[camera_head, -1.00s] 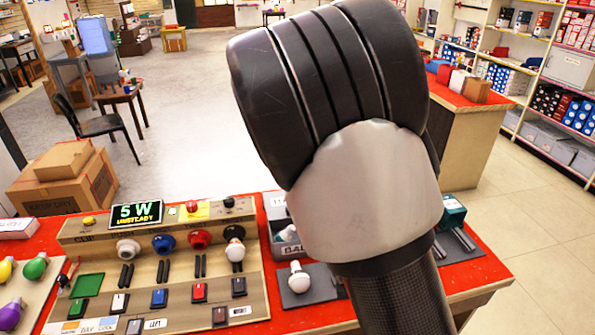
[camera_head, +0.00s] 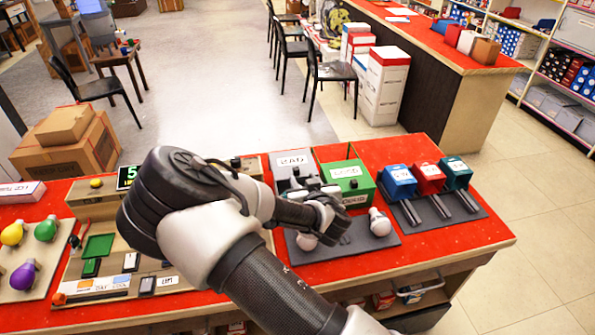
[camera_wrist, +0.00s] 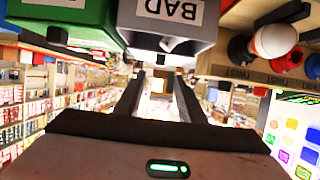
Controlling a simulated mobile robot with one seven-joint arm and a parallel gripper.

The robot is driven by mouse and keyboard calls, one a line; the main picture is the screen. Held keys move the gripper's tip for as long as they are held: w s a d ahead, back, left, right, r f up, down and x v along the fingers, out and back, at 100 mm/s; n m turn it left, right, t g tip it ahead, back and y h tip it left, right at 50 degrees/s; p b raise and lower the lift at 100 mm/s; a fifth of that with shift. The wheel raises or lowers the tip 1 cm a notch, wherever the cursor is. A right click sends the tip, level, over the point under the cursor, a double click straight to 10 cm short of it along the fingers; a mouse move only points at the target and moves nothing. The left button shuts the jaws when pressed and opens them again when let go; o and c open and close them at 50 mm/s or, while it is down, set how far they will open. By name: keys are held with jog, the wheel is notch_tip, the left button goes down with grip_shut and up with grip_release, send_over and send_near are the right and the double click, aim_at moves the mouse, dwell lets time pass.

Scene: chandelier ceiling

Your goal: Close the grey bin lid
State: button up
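The grey bin (camera_head: 281,172) stands on the red bench with a white BAD label on its upper panel. Its front, with another BAD label, fills the top middle of the wrist view (camera_wrist: 195,35), which is upside down. A dark knob (camera_wrist: 169,45) shows at its edge. My gripper (camera_head: 322,222) is in front of the bins, low over the dark pad. In the wrist view its two fingers (camera_wrist: 158,85) are apart with nothing between them.
A green bin (camera_head: 360,190) stands right beside the grey one. White bulbs (camera_head: 380,222) lie on the dark pad in front. Blue, red and teal boxes (camera_head: 428,178) stand to the right. A wooden test panel (camera_head: 100,205) is on the left. The bench's front right is clear.

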aim_at(296, 169)
jog(key=x, duration=0.9)
jog(key=shift+w+f, duration=0.1)
grip_shut()
